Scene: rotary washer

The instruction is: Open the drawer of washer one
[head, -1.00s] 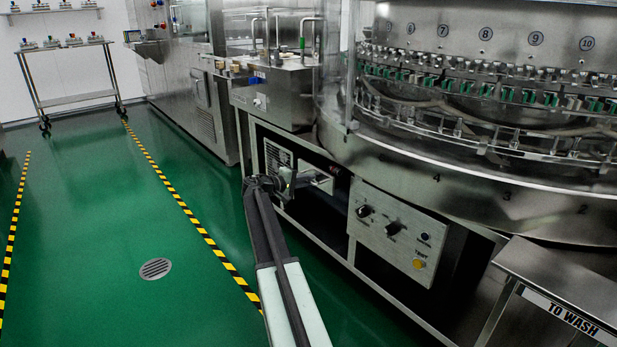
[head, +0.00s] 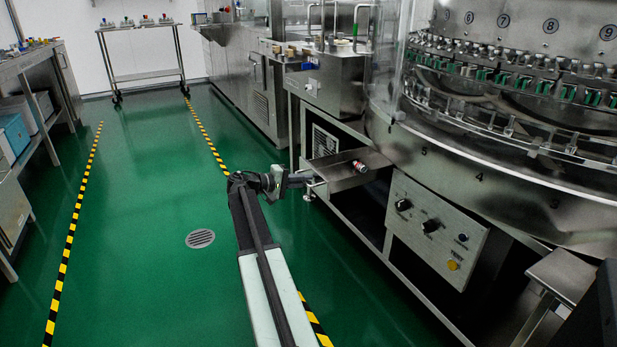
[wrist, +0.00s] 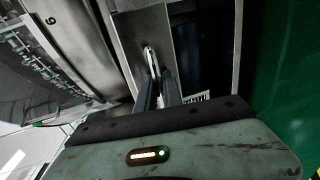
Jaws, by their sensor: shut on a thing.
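The washer drawer (head: 340,181) is a grey metal tray pulled out from the washer (head: 375,152) front. A small red-and-white object (head: 359,166) lies inside it. My gripper (head: 303,182) is at the drawer's outer end, shut on its handle (head: 316,186). In the wrist view my gripper (wrist: 157,80) has its two dark fingers on either side of the pale handle (wrist: 150,57), with the drawer (wrist: 142,28) beyond. The exact contact is partly hidden by the fingers.
A control panel (head: 437,230) with knobs sits right of the drawer. A small steel table (head: 566,275) stands at the lower right and a workbench (head: 35,100) at the left. The green floor (head: 150,190) between is clear, with a drain (head: 200,238).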

